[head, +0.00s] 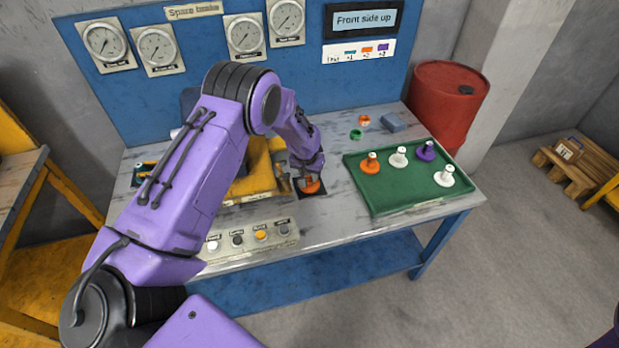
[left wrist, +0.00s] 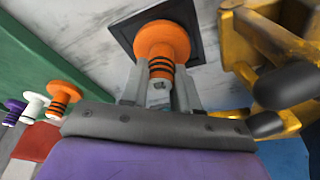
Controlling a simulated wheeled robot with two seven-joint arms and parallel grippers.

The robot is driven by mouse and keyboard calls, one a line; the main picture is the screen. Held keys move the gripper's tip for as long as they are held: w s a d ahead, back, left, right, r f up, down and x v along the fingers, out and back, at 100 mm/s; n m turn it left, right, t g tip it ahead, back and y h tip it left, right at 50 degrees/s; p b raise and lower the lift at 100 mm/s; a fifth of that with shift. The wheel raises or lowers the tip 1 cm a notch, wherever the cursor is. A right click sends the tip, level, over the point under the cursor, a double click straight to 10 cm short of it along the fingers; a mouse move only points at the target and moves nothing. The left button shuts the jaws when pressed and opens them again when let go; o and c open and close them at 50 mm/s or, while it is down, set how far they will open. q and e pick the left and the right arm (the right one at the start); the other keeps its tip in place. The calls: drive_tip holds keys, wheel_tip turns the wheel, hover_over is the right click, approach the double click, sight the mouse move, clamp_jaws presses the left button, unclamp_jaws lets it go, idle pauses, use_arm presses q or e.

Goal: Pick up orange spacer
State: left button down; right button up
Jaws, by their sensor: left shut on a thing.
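An orange spacer (head: 312,187) is at a dark square pad (head: 321,194) near the front of the workbench. In the left wrist view the spacer (left wrist: 161,42) shows its wide orange disc over the pad (left wrist: 203,47) and its black-ringed stem towards me. My left gripper (head: 308,177) is over the pad, its fingers (left wrist: 160,90) shut on the stem of this spacer. I cannot tell whether the disc touches the pad. A second orange spacer (head: 370,164) stands in the green tray (head: 400,201), also seen in the left wrist view (left wrist: 63,100). My right gripper is out of view.
The tray also holds two white spacers (head: 398,157) (head: 444,177) and a purple one (head: 426,151). A yellow fixture (head: 258,172) stands close left of the pad. Buttons (head: 260,235) line the front edge. Small orange (head: 364,120) and green (head: 356,134) rings lie behind.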

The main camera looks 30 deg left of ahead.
use_arm(q)
drive_tip(key=v, duration=0.1)
drive_tip(key=b+v, duration=0.1)
drive_tip(key=v, duration=0.1)
drive_tip(key=shift+w, duration=0.35)
drive_tip(key=s+d+r+b, duration=0.2)
drive_tip(key=s+d+r, duration=0.6)
drive_tip(key=s, duration=0.3)
drive_tip(key=shift+r, duration=0.85)
drive_tip(key=shift+s+d, duration=0.1)
drive_tip(key=shift+d, duration=0.1)
